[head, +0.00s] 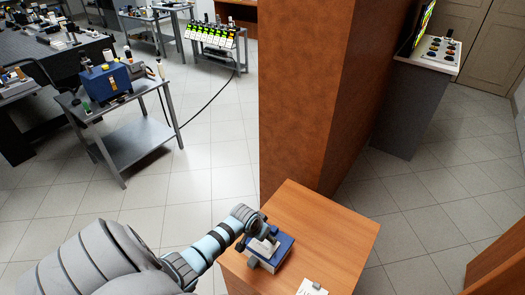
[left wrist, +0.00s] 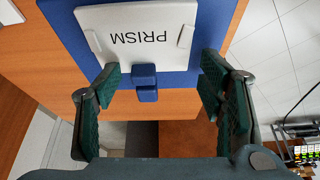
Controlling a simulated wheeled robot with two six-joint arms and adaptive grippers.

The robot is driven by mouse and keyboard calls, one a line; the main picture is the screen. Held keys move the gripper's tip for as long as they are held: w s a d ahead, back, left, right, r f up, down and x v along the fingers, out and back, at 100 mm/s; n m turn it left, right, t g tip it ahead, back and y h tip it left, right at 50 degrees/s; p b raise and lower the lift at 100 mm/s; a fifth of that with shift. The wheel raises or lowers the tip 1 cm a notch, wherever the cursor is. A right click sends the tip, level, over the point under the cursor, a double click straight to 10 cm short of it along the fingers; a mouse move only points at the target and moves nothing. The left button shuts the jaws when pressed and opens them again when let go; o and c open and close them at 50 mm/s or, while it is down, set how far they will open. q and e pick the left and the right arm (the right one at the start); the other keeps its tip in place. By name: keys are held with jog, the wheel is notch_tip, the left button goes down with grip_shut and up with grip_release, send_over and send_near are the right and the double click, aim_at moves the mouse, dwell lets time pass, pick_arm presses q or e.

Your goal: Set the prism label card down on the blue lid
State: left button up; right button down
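The prism label card (left wrist: 140,38) is white with the word PRISM, upside down in the left wrist view. It appears to lie flat on the blue lid (left wrist: 215,18); a white patch of the card (head: 263,247) also shows in the head view. The lid (head: 284,243) tops a small box on the wooden cabinet. In the head view the left gripper (head: 262,238) is over the box and partly hides the card. My right gripper is not in view.
The wooden cabinet top (head: 325,225) is clear behind and right of the box. A white item (head: 311,287) lies at its front edge, cut off by the frame. A tall brown pillar (head: 305,100) stands behind. A metal cart (head: 135,145) with a blue case stands left.

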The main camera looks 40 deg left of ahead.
pick_arm(q)
jog(key=shift+r, duration=0.1)
jog(key=v, duration=1.2)
